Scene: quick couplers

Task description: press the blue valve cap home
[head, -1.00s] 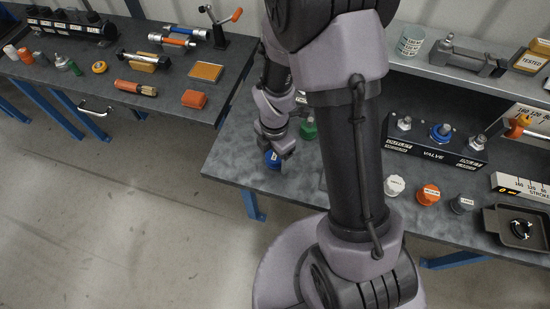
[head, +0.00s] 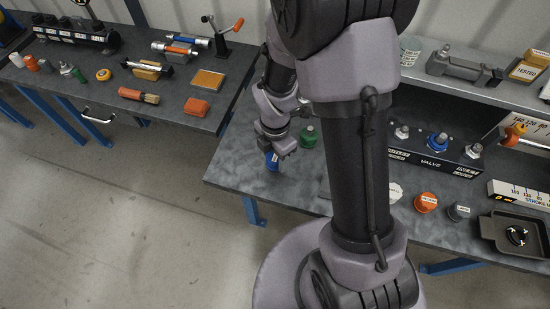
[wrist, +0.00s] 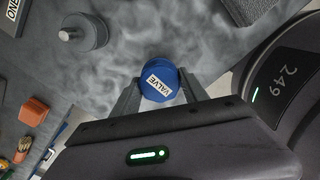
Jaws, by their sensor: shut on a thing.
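The blue valve cap (wrist: 158,86), with a white VALVE label on top, is between the fingers of my gripper (wrist: 160,95) in the wrist view. The fingers are shut on its sides. In the head view my gripper (head: 274,146) holds the blue cap (head: 272,160) near the left end of the grey bench (head: 240,165). I cannot tell whether the cap touches the bench. The black valve block (head: 432,158) stands to the right, beyond my arm. A blue-collared fitting with a metal stud (head: 437,141) is in the middle of its top.
A green cap (head: 308,138) stands just right of my gripper. White (head: 393,192), orange (head: 426,202) and grey (head: 459,211) caps stand in front of the block. A dark tray (head: 515,235) is at right. A shelf (head: 410,80) overhangs behind the block.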

